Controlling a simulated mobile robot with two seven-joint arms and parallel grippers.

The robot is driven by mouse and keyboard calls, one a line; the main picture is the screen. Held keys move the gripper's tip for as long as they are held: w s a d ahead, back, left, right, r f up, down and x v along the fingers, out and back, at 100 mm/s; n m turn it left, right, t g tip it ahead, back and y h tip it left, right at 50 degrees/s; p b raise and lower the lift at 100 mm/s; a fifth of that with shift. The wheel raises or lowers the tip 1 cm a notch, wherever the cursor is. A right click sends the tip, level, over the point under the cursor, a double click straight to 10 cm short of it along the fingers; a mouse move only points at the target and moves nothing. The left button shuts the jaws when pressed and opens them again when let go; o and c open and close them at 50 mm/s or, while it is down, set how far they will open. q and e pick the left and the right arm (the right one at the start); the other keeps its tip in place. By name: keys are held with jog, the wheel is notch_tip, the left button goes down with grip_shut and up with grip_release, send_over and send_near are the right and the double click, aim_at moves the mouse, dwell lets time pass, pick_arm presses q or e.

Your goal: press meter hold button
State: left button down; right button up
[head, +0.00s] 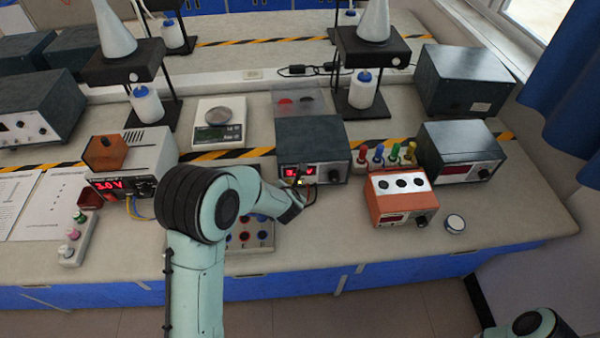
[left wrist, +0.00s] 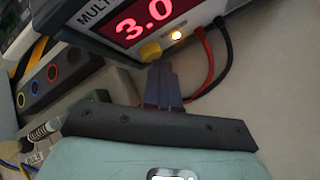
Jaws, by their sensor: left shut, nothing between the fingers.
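The meter (head: 313,140) is a dark box on the bench with a red display, and my left forearm and gripper (head: 301,190) cover part of its front. In the left wrist view the meter's front (left wrist: 105,20) shows "MULT" lettering and a display (left wrist: 140,20) reading 3.0. A round yellow button (left wrist: 150,51) sits below the display, beside a small lit lamp (left wrist: 177,35). No hold label is readable. My left gripper (left wrist: 161,68) is shut and empty, its tips right at the yellow button. I cannot tell whether they touch it. My right gripper is out of view.
Red and black leads (left wrist: 205,60) run from the meter close beside my left fingers. A terminal block (head: 250,235) is partly behind my left arm. An orange instrument (head: 398,205) and a round puck (head: 455,223) stand right of the meter. A scale (head: 219,112) stands behind left.

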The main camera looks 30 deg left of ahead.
pick_arm(q)
jog(key=shift+s, duration=0.15)
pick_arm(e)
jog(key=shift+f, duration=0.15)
pick_arm(q)
jog(key=s+d, duration=0.1)
jog(key=s+d+b, duration=0.1)
jog(key=s, duration=0.1)
jog(key=shift+s+d, duration=0.15)
jog(key=shift+s, duration=0.1)
jog(key=shift+s+d+b, duration=0.35)
jog(key=shift+s+d, duration=0.15)
jog(key=shift+s, duration=0.35)
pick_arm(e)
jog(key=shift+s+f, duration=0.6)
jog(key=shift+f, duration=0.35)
